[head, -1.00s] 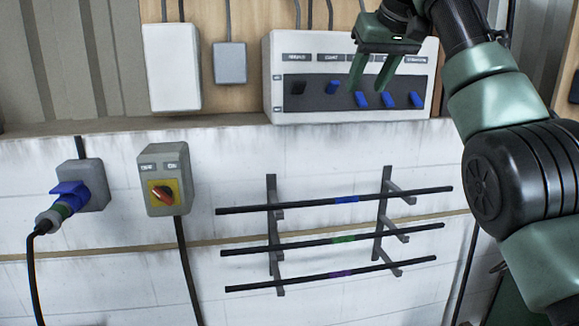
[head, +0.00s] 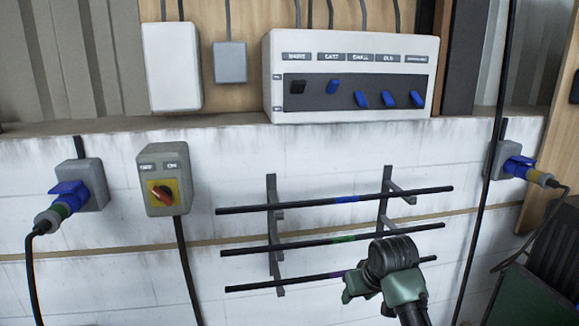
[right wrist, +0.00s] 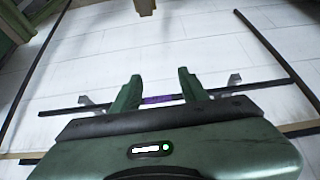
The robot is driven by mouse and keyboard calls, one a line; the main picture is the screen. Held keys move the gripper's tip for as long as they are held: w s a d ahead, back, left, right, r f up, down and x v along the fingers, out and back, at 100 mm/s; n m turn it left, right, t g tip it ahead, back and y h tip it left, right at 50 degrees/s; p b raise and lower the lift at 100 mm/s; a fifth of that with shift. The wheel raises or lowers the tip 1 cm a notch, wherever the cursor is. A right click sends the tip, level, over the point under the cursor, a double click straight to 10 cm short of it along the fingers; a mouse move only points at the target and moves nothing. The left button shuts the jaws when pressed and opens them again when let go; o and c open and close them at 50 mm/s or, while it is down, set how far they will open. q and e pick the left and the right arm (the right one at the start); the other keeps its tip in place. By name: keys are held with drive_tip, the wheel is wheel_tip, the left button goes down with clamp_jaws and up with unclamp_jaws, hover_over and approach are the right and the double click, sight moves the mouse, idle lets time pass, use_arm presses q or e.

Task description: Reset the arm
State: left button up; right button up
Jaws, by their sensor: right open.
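My right arm shows low in the head view, in front of the right end of the rod rack. Its fingers are not clear there. In the right wrist view my right gripper (right wrist: 160,90) is open, with two green fingers apart and nothing held between them. A black rod with a purple band (right wrist: 158,99) shows in the gap between the fingers; I cannot tell how far off it is. My left gripper is not in view.
The switch panel (head: 350,117) is unobstructed, its two left switches tilted differently from the three right ones. A red rotary switch (head: 162,192) and blue plugs (head: 68,196) (head: 520,167) are on the wall. Black rods (head: 290,206) rest on brackets. A cable hangs right of the rack.

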drive_tip(key=s+d+f+g, duration=0.1)
drive_tip(key=s+d+f, duration=0.1)
drive_tip(key=s+f, duration=1.4)
drive_tip(key=s+d+r+g, duration=0.1)
drive_tip(key=s+d, duration=0.1)
drive_tip(key=s, duration=2.1)
wheel_tip(320, 180, down, 33)
drive_tip(key=s+g+b, duration=0.1)
drive_tip(key=s+b, duration=0.1)
drive_tip(key=b, duration=0.6)
drive_tip(key=s+d+f+b, duration=0.1)
drive_tip(key=s+f+b, duration=0.1)
drive_tip(key=s+f, duration=0.6)
drive_tip(key=s+d+f+g+h+b, duration=0.1)
drive_tip(key=s+f+b, duration=0.2)
drive_tip(key=s+f, duration=0.5)
wheel_tip(320, 180, down, 7)
drive_tip(key=shift+s+d+r+g+b, duration=0.2)
drive_tip(key=shift+s+d+g+b, duration=0.1)
drive_tip(key=shift+s+d, duration=0.1)
